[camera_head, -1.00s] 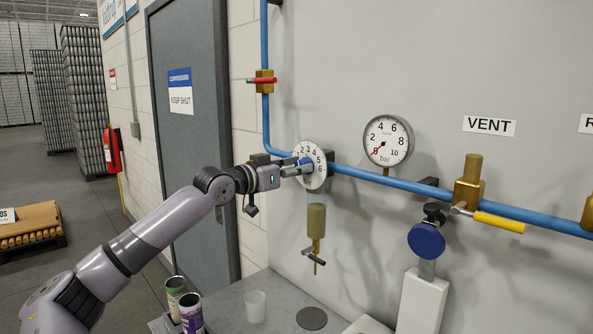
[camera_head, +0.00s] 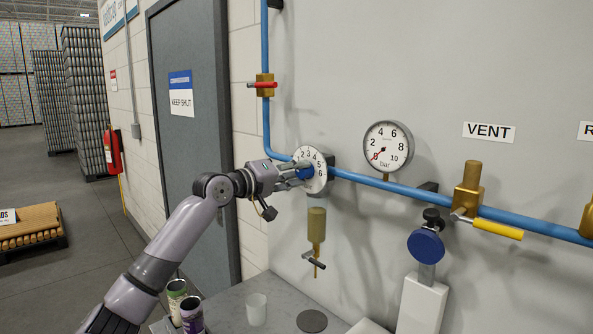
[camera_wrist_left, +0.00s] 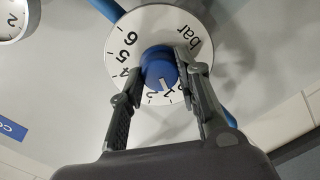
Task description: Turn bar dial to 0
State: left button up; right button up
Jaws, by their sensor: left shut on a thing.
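The bar dial (camera_head: 316,168) is a white numbered disc on the blue pipe, with a blue knob at its centre. My left gripper (camera_head: 300,172) reaches it from the left and is shut on the blue knob. In the left wrist view the two fingers (camera_wrist_left: 158,88) sit on either side of the blue knob (camera_wrist_left: 157,66). A white pointer line on the knob points down in that view, near the low numbers 1 and 2. The dial's face (camera_wrist_left: 128,50) shows numbers up to 6 and the word bar. My right gripper is not in view.
A round pressure gauge (camera_head: 388,147) hangs right of the dial, its red needle near 0. A brass valve with a yellow handle (camera_head: 497,229) is under the VENT sign. A brass drain (camera_head: 316,226) hangs below the dial. Cans (camera_head: 191,315) and a cup (camera_head: 257,309) stand on the bench.

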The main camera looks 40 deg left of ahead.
pick_arm(q)
jog(key=shift+n+p, duration=0.95)
jog(key=shift+n, duration=1.25)
jog(key=o, duration=1.1)
jog(key=shift+a, duration=0.1)
jog(key=shift+o, duration=0.2)
jog(key=s+a, duration=0.1)
jog(key=s, duration=1.1)
jog(key=shift+r, duration=0.15)
jog(key=shift+a, duration=0.1)
